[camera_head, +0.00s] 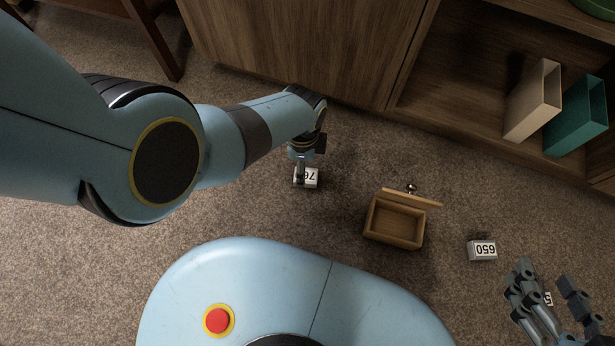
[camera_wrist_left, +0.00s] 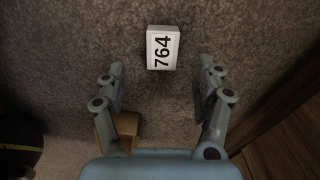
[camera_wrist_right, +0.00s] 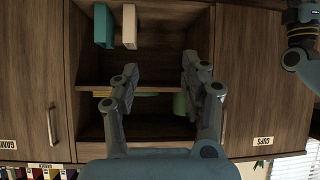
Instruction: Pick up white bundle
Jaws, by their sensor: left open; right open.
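A small white bundle marked 764 (camera_wrist_left: 162,48) lies on the carpet. In the left wrist view it sits ahead of and between the fingers of my left gripper (camera_wrist_left: 161,78), which is open and apart from it. In the head view this bundle (camera_head: 311,180) is partly hidden by my left gripper (camera_head: 302,168) above it. A second white bundle, marked 650 (camera_head: 483,250), lies at the right. A third white bundle (camera_head: 548,298) is mostly hidden behind my right gripper (camera_head: 546,278). My right gripper is open and empty; in its wrist view it faces the shelves.
An open wooden box (camera_head: 396,221) stands on the carpet between the first two bundles. The wooden cabinet (camera_head: 300,45) runs along the back. A cream holder (camera_head: 533,100) and a teal holder (camera_head: 577,118) stand on its low shelf.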

